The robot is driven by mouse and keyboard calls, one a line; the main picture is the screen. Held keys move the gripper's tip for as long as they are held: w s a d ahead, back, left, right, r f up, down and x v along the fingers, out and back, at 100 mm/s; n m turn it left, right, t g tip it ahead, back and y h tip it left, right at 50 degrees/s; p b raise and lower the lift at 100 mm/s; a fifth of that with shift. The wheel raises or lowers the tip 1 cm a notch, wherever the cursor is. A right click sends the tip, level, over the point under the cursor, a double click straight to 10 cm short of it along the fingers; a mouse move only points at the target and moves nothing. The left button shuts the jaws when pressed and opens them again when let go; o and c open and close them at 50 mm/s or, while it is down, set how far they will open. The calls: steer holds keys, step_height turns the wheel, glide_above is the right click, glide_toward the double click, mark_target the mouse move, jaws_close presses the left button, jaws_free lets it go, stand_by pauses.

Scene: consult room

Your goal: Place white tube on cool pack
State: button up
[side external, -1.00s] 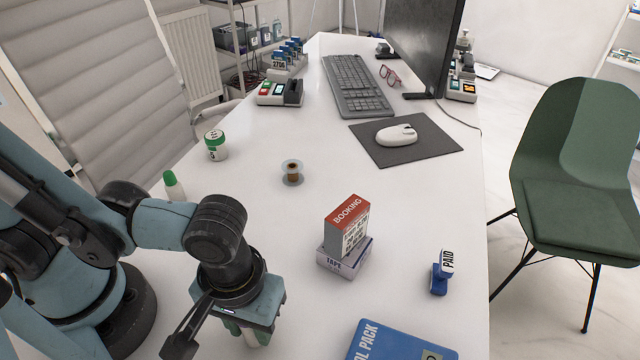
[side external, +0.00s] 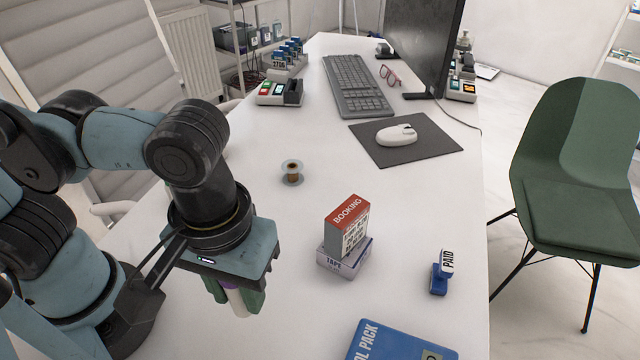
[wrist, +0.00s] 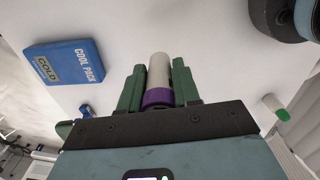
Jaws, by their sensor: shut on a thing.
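The white tube (wrist: 160,72) has a purple cap end and sits between the two green fingers of my gripper (wrist: 158,85) in the wrist view. My gripper (side external: 236,300) is shut on it, and the tube (side external: 238,302) shows only in part between the fingers in the side view. It is held above the desk. The blue cool pack (side external: 400,342) lies flat at the desk's front, to the right of my gripper, cut off by the picture's lower edge. The whole cool pack (wrist: 66,62) shows at the left in the wrist view, apart from the tube.
A red booking box (side external: 347,222) stands on a tape box (side external: 344,262) right of my gripper. A small spool (side external: 292,172) is farther back. The desk between my gripper and the cool pack looks clear.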

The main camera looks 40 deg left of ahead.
steer(key=shift+w+d+r, duration=0.15)
steer(key=shift+d+r, duration=0.05)
steer(key=shift+r, duration=0.05)
steer(key=w+d+r+m, duration=0.1)
steer(key=w+d+r, duration=0.1)
steer(key=w+d, duration=0.4)
steer(key=m, duration=0.2)
glide_toward(382, 349)
steer(key=shift+f, duration=2.35)
steer(key=shift+f, duration=0.1)
steer(key=o, duration=1)
